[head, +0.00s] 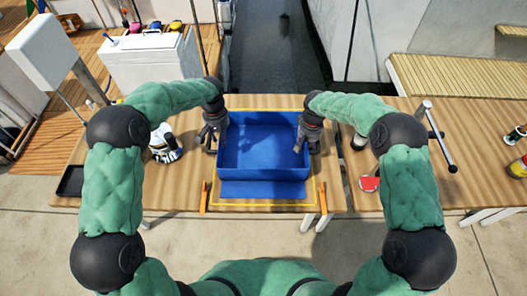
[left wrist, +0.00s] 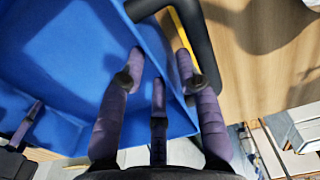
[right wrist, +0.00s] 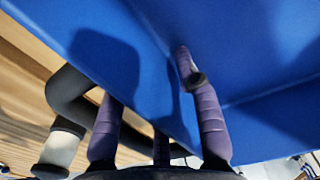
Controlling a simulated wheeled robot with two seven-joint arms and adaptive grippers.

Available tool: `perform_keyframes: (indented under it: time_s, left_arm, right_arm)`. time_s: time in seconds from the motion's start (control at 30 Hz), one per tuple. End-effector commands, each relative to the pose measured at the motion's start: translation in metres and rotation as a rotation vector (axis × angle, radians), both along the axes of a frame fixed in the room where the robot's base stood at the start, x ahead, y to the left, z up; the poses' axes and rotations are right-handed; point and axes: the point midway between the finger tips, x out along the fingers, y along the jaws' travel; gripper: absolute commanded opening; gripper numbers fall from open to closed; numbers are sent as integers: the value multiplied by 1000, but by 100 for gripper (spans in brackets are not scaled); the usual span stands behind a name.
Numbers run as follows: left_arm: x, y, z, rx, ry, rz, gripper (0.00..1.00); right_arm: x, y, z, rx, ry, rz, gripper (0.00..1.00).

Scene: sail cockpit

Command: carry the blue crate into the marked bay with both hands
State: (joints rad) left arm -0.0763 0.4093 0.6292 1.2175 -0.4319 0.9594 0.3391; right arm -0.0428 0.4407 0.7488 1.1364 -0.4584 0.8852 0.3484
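The blue crate (head: 262,138) is at the middle of the wooden table, open side up, within the yellow outline of the bay (head: 262,207) as seen from above. I cannot tell whether its base touches the table. My left gripper (head: 210,138) is at the crate's left wall; in the left wrist view its fingers (left wrist: 160,62) straddle the wall, one inside and one outside. My right gripper (head: 309,138) is at the right wall; in the right wrist view one finger (right wrist: 190,70) is inside and another is partly hidden behind the wall. Finger contact is unclear at both walls.
Orange markers (head: 204,197) flank the bay's front. A white-and-dark item (head: 165,143) stands left of the crate, and a red item (head: 369,183) lies to the right. A dark tray (head: 71,181) is at the far left. A dark curved bar (right wrist: 70,95) is close outside the right wall.

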Motion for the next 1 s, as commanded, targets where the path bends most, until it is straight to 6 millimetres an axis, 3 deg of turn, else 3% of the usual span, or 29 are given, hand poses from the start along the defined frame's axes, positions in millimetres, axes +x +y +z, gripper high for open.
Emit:
perform_keyframes:
  time_s: [0.2, 0.43, 0.73, 1.0]
  left_arm:
    - [1, -1, 46, -1, -4, 0, 34]
    - [0, -1, 80, -1, -1, 0, 34]
    - [0, -1, 93, -1, 1, 0, 34]
    - [0, -1, 93, -1, 1, 0, 34]
  right_arm:
    - [0, 0, 0, 0, 0, 0, 34]
    - [0, 0, 0, 0, 0, 0, 34]
    - [1, 0, 9, 0, -2, 0, 34]
    - [1, 0, 57, 1, -6, 0, 34]
